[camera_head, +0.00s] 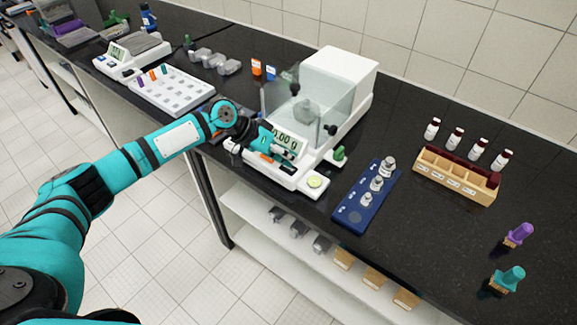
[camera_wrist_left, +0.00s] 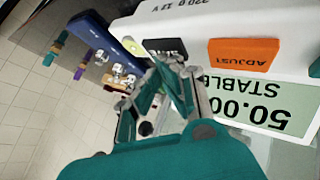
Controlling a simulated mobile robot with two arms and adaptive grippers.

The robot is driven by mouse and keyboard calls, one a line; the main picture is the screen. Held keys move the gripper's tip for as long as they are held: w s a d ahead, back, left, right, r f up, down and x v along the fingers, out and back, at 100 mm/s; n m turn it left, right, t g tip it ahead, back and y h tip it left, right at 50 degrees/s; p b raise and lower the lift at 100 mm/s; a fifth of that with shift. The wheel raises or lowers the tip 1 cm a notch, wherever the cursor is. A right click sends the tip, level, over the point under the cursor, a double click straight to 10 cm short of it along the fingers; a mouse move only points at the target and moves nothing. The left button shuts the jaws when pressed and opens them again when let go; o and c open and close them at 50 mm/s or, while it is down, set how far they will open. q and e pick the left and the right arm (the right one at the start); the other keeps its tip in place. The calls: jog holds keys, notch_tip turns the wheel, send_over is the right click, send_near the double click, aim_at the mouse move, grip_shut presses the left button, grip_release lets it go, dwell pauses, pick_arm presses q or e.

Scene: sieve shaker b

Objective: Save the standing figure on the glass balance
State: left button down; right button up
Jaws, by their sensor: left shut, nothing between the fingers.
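The glass balance (camera_head: 340,75) stands on the bench, a white body with a clear glass chamber. A grey shape shows inside the chamber. In the left wrist view its display (camera_wrist_left: 240,100) appears upside down and reads 50.00 with STABLE; the last part is cut off. Beside the display are an orange ADJUST button (camera_wrist_left: 243,54) and a dark button (camera_wrist_left: 160,46) whose label is partly covered. My left gripper (camera_head: 287,153) is shut and empty over the front panel. In the wrist view its fingertips (camera_wrist_left: 172,75) overlap the dark button; I cannot tell whether they touch it.
A blue weight tray (camera_head: 350,216) with metal weights lies right of the balance. A wooden vial rack (camera_head: 455,182) stands further right, with purple (camera_head: 518,235) and teal (camera_head: 508,279) handled items near it. Left are a white tray (camera_head: 170,92) and another balance (camera_head: 130,55).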

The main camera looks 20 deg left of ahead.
pick_arm(q)
jog(key=shift+r+p, duration=0.75)
jog(key=shift+r, duration=0.15)
notch_tip(320, 180, up, 5)
jog(key=p, duration=0.4)
dwell(0.7)
